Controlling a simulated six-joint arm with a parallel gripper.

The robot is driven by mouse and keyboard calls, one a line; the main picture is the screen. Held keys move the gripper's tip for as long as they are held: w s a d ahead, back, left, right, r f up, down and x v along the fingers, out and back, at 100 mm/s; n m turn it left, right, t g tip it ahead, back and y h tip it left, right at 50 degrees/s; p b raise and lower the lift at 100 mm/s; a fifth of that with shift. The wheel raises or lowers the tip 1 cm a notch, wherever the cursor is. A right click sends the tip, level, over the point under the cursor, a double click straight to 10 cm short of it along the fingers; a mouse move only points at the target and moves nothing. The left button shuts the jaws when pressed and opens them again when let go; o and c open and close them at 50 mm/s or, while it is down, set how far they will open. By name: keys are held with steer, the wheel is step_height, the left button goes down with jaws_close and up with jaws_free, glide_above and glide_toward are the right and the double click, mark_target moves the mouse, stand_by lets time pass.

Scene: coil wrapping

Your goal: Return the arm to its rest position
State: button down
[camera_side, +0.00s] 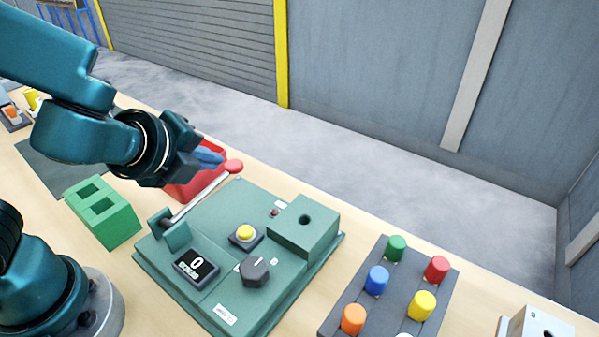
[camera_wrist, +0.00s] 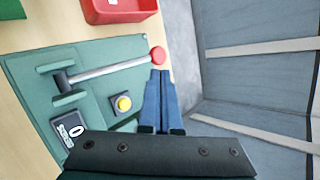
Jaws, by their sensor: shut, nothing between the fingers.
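My gripper (camera_side: 209,156) is shut and empty, held in the air above the back left of the green machine panel (camera_side: 222,212). In the side view its blue fingers are in front of the red bin and close to the red knob (camera_side: 233,166) of the lever (camera_side: 203,194). The panel also carries a yellow button (camera_side: 244,233), a dark hexagonal knob (camera_side: 255,270) and a display (camera_side: 196,267) reading 0.
A red bin (camera_side: 186,191) stands behind the panel. A green block with two square holes (camera_side: 103,212) stands to its left. A dark rack (camera_side: 349,311) with several coloured pegs stands to its right. A white box (camera_side: 540,324) is at the lower right. Open floor lies behind the table.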

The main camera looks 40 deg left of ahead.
steer(key=s+a+r+n+g+y, duration=0.1)
steer(key=s+a+r+n+g, duration=0.1)
steer(key=s+a+n, duration=0.35)
steer(key=s+d+n+g+h, duration=0.1)
steer(key=s+d+n+h, duration=0.3)
steer(key=n, duration=1.1)
steer(key=shift+s+d+r, duration=0.3)
steer(key=shift+s+d, duration=0.05)
steer(key=shift+d, duration=0.1)
